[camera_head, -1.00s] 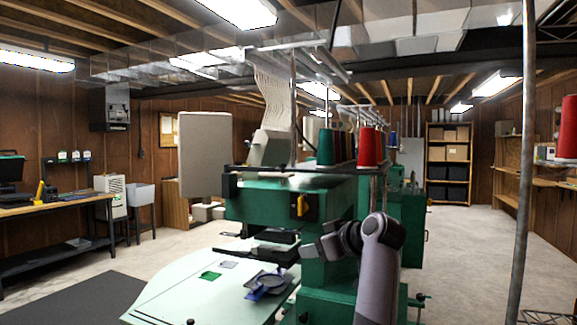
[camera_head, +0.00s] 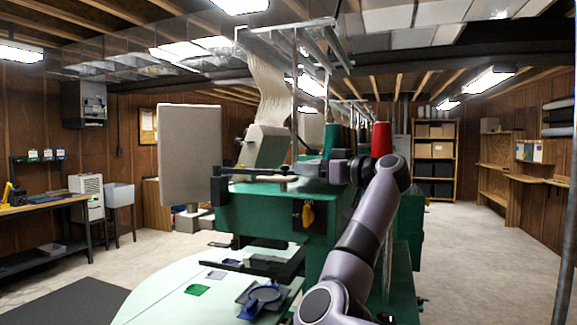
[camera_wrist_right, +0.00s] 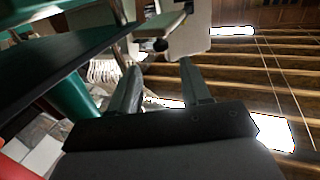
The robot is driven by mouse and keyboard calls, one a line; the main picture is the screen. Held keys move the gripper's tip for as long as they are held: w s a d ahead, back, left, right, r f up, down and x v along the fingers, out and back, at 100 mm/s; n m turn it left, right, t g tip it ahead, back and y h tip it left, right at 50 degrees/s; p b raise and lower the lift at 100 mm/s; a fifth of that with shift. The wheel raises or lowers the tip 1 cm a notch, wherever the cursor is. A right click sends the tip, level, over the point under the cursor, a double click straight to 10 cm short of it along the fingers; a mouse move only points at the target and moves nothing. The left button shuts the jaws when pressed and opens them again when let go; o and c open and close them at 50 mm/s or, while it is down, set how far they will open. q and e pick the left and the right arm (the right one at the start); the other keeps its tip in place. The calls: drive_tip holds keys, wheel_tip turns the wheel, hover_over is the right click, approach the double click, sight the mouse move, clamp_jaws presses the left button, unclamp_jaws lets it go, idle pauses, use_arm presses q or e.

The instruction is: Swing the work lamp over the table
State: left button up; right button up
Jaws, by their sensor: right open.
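The pale green rounded table (camera_head: 150,304) is at the bottom of the head view. A slim dark horizontal bar (camera_head: 255,172) runs above the green machine, near the beige panel; it may be the work lamp's arm, but I cannot tell for sure. My right gripper (camera_head: 304,168) is raised at the bar's right end; I cannot tell whether they touch. In the right wrist view my right gripper (camera_wrist_right: 158,80) is open, with nothing seen between its fingers. A beige part with a dark knob (camera_wrist_right: 160,44) shows beyond the fingertips. My left gripper is out of view.
The beige panel (camera_head: 189,155) stands left of the bar. Green (camera_head: 331,141) and red (camera_head: 381,139) thread cones stand close behind my right arm. A dark flat slab (camera_wrist_right: 60,62) is close beside the gripper.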

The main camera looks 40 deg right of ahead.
sight(288, 166)
drive_tip(key=shift+w+a+p, duration=0.2)
drive_tip(key=shift+w+p, duration=0.4)
drive_tip(key=shift+w, duration=0.95)
drive_tip(key=shift+w+a+p, duration=0.15)
drive_tip(key=shift+w+p, duration=0.45)
drive_tip(key=shift+w, duration=0.95)
clamp_jaws()
